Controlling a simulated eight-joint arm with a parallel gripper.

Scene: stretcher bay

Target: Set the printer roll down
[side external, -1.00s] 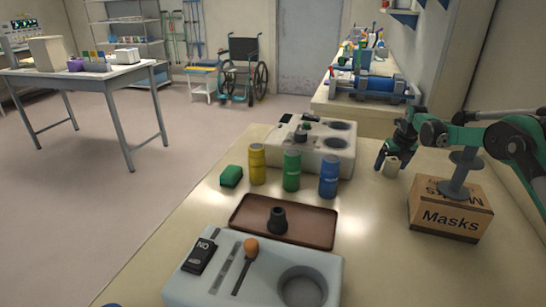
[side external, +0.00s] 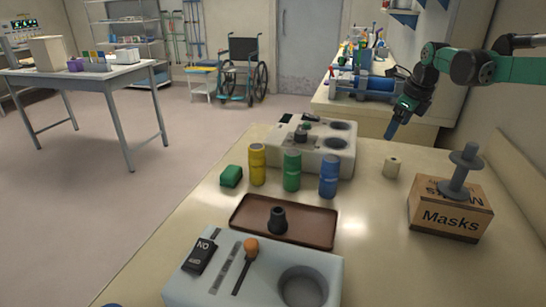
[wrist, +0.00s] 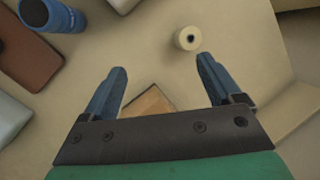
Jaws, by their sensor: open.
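The printer roll (side external: 391,167), a small cream cylinder with a hole in its top, stands upright on the table, between the blue canister and the masks box. It also shows in the wrist view (wrist: 188,38), beyond my fingertips and apart from them. My gripper (side external: 391,131) is above and behind the roll in the side view. In the wrist view my gripper (wrist: 162,72) has its two blue fingers spread wide with nothing between them.
A masks box (side external: 450,211) with a grey spindle (side external: 460,172) on it stands to the right. Yellow (side external: 257,164), green (side external: 291,171) and blue (side external: 329,176) canisters stand left of the roll. A brown tray (side external: 318,228) lies in front. Bare table surrounds the roll.

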